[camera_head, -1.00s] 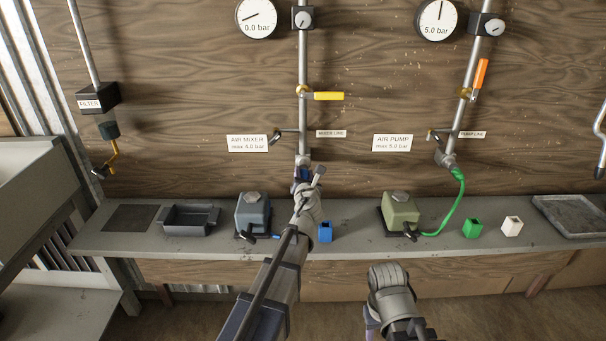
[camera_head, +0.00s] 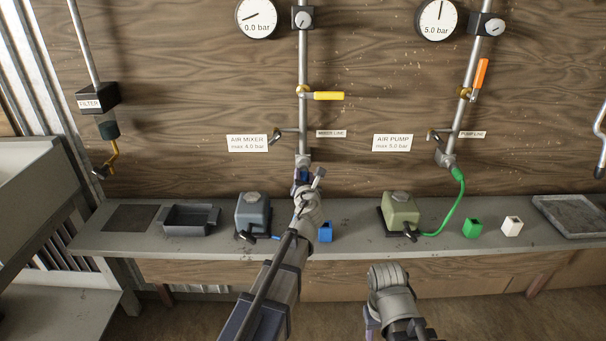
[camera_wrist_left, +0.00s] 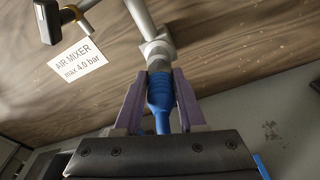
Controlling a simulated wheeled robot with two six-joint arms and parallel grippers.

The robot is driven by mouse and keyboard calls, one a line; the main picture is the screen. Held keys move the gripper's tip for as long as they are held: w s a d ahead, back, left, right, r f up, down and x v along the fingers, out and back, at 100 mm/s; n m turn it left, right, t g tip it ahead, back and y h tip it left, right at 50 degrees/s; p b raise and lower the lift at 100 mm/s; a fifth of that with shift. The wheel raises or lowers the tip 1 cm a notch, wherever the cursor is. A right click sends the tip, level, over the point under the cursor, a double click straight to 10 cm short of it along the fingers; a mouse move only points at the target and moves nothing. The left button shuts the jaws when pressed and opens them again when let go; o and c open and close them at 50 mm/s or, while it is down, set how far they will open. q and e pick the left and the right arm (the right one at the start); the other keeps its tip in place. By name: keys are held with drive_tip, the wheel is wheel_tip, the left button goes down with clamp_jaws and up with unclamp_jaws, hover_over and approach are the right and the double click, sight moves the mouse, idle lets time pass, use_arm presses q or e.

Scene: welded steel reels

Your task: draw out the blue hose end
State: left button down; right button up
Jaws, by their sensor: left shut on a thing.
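The blue hose end (camera_wrist_left: 160,92) is between the two purple fingers of my left gripper (camera_wrist_left: 160,84) in the left wrist view. The fingers are shut on it. Its top is just below the grey outlet fitting (camera_wrist_left: 156,50) of the mixer line, and a short stretch of grey metal shows between them. In the head view my left gripper (camera_head: 302,176) is under that fitting, and my wrist hides most of the hose. Of my right gripper, only a purple sliver (camera_head: 370,318) shows at the bottom, and its jaws cannot be made out.
The blue-grey air mixer (camera_head: 252,213) and a blue block (camera_head: 325,232) stand on the shelf either side of my left arm. The olive air pump (camera_head: 400,211) joins a green hose (camera_head: 455,212) at right. The mixer gauge (camera_head: 257,18) reads 0.0 bar; its yellow handle (camera_head: 328,96) lies crosswise.

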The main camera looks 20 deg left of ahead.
use_arm(q)
drive_tip(key=shift+s, duration=0.25)
drive_tip(key=f+v, duration=0.1)
drive_tip(key=v, duration=0.6)
drive_tip(key=shift+s+f, duration=0.2)
drive_tip(key=shift+s, duration=0.15)
idle(0.9)
